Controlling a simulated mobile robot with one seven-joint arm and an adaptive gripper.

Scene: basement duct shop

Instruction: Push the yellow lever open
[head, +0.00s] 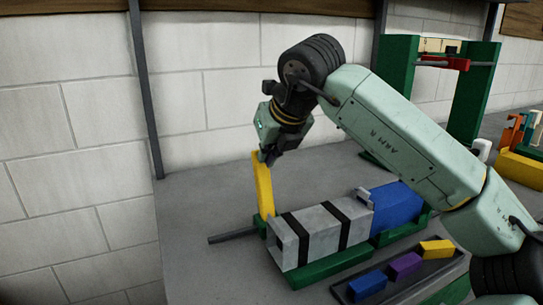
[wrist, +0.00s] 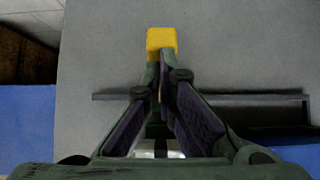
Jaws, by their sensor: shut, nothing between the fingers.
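The yellow lever (head: 263,187) stands nearly upright at the left end of a grey square duct, leaning slightly left. My gripper (head: 270,157) is at the lever's upper end, with its fingers pointing down. In the wrist view the lever's yellow top (wrist: 161,40) shows just beyond the fingertips. My gripper (wrist: 160,62) is shut there, with nothing held between the fingers. Whether the fingertips touch the lever I cannot tell. The lower part of the lever is mostly hidden by the fingers in the wrist view.
The grey duct (head: 317,222) with black bands lies in a green cradle (head: 330,266), beside a blue block (head: 397,205). A dark tray (head: 430,271) holds blue, purple and yellow blocks in front. A grey rod (head: 232,236) sticks out left.

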